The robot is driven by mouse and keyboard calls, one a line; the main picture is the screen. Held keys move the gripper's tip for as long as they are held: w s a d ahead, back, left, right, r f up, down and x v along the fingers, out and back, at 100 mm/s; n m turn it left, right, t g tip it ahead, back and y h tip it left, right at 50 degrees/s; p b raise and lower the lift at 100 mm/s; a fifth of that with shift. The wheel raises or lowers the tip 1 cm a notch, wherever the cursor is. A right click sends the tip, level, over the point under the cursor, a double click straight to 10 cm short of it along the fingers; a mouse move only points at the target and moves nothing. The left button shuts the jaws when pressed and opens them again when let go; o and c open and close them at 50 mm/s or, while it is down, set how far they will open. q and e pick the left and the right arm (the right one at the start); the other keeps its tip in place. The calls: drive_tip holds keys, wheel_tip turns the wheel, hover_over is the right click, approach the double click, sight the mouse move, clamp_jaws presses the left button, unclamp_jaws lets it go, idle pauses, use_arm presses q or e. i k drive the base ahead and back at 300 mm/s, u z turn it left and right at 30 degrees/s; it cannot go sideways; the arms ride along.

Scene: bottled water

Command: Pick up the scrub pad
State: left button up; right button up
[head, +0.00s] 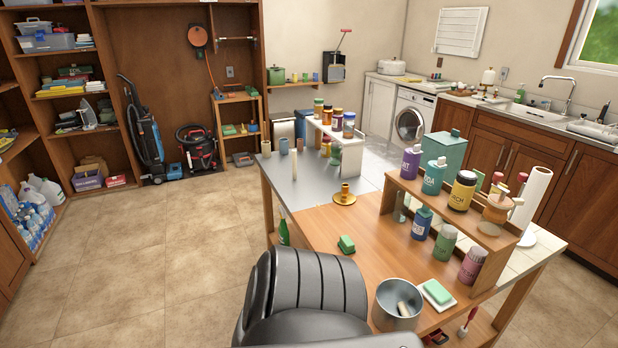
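A green pad-like block (437,291) lies on a small white dish (434,300) at the near right of the wooden table (325,228). A second small green object (346,244), perhaps a brush or scrubber, lies on the bare table top farther left. I cannot tell for sure which of the two is the scrub pad. Neither of my grippers shows in the head view.
A metal pot (397,304) stands left of the dish, near the table's front edge. A wooden shelf (450,205) with several bottles stands behind the dish. A brass candle holder (344,195) is farther back. Open floor (150,260) lies left of the table.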

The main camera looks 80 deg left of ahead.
sight(346, 245)
drive_tip(key=k, duration=0.45)
drive_tip(key=z, duration=1.9)
drive_tip(key=k, duration=2.35)
drive_tip(key=u, duration=1.25)
